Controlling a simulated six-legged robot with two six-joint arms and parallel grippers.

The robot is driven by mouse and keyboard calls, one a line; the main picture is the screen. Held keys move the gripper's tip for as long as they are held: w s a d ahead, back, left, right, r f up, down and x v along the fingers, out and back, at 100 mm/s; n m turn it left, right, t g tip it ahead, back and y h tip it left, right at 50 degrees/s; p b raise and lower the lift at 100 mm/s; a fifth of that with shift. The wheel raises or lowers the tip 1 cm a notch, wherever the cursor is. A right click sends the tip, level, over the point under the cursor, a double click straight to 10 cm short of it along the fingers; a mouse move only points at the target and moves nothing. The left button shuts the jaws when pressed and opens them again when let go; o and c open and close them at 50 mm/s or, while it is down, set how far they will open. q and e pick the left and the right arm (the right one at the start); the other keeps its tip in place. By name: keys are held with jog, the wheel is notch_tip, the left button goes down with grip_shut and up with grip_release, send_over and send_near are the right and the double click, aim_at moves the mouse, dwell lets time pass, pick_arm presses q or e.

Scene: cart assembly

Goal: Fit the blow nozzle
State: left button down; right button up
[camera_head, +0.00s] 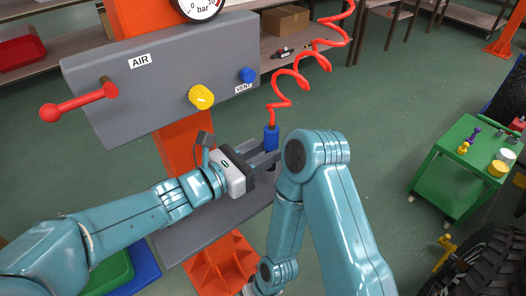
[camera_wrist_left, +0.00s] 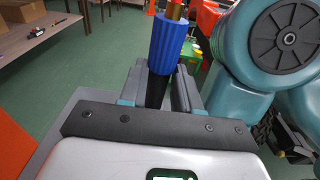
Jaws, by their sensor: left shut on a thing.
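A red coiled air hose (camera_head: 290,83) hangs down to a blue ribbed coupling (camera_head: 271,137) with a black lower part. In the left wrist view the blue coupling (camera_wrist_left: 175,45) stands almost upright, with brass above it and the black part (camera_wrist_left: 155,90) between the fingers. My left gripper (camera_head: 268,160) is shut on the black part below the blue sleeve. My right arm stands bent close to the right of it; its gripper is out of view. I cannot make out the blow nozzle for certain.
A grey air panel (camera_head: 150,95) carries a red lever (camera_head: 75,104), a yellow knob (camera_head: 201,97) and a blue vent knob (camera_head: 247,75). A grey shelf (camera_head: 185,236) lies under my left arm. A small dark object (camera_head: 284,53) lies on the rear bench. A green cart (camera_head: 452,190) stands right.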

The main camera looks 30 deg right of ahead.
pick_arm(q)
jog(key=c, duration=0.7)
grip_release()
jog(key=a, duration=0.5)
jog(key=s+a+p, duration=0.1)
jog(key=a, duration=0.4)
jog(key=a+r, duration=0.1)
jog(key=a, duration=0.5)
jog(key=shift+s+a+p, duration=0.1)
jog(key=shift+s+p, duration=0.1)
jog(key=shift+p, duration=0.15)
jog(key=shift+s, duration=0.1)
